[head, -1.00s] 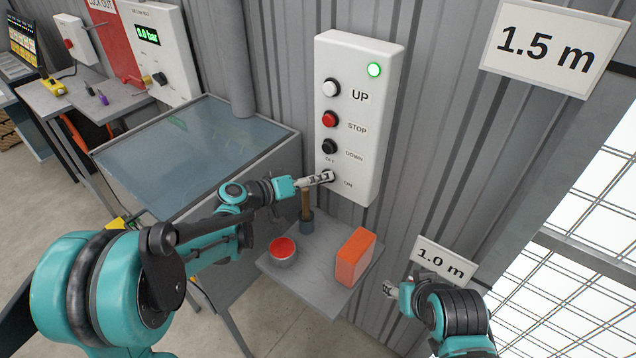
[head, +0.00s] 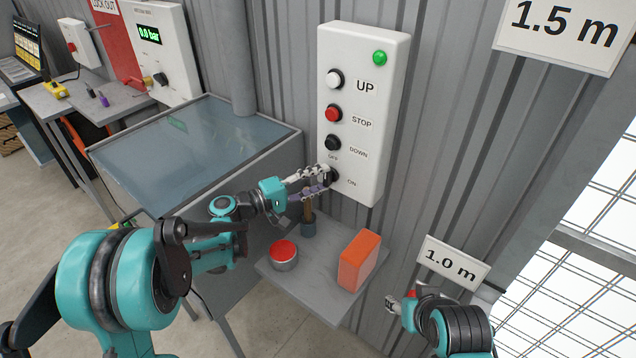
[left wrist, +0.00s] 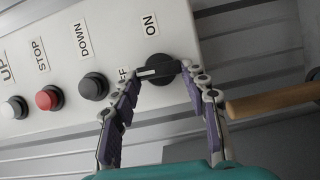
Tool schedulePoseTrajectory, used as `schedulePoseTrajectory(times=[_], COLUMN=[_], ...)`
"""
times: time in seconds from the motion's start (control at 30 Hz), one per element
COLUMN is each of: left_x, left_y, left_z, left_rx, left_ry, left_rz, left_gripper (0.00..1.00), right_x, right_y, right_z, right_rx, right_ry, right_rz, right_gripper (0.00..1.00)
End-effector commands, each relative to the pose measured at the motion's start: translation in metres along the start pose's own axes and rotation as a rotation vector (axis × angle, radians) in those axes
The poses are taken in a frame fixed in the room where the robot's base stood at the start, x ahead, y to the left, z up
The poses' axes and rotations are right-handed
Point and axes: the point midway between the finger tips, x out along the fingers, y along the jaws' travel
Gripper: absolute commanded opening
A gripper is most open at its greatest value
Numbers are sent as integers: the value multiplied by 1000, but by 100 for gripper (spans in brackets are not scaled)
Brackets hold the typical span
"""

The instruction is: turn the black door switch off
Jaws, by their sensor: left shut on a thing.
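The black door switch (head: 334,175) is a round knob at the bottom of the white control box (head: 366,100), between the OFF and ON labels. In the left wrist view the knob (left wrist: 168,69) has a raised grip with a white mark on the side towards the partly hidden OFF label (left wrist: 124,73). My left gripper (head: 325,174) is shut on the knob, with a finger on either side of its grip in the left wrist view (left wrist: 168,82). The green lamp (head: 379,58) looks dull. My right gripper (head: 391,303) is low at the right, apart from the box; its opening is unclear.
White, red and black buttons stand above the switch. Below is a small grey shelf (head: 300,296) with a wooden-handled tool (head: 308,215), a red-topped tin (head: 284,254) and an orange block (head: 359,260). A glass-topped cabinet (head: 190,150) stands to the left.

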Motion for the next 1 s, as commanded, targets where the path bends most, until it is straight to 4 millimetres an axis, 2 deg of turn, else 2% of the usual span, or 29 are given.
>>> schedulePoseTrajectory(times=[0.67, 0.7, 0.77, 1.0], left_x=[0, 0, 0, 0], left_y=[-1, -1, -1, -1], left_z=[0, 0, 0, 0], left_rx=[-58, -58, -58, -57], left_ry=[1, 1, 1, 1], left_rz=[23, 23, 23, 23], left_gripper=[16, 50, 65, 66], right_x=[4, 4, 4, 4], right_y=[0, 0, 0, 0], right_z=[2, 2, 2, 2], right_rx=[0, 0, 0, 0], right_ry=[0, 0, 0, 0], right_rz=[0, 0, 0, 0], right_gripper=[49, 49, 49, 49])
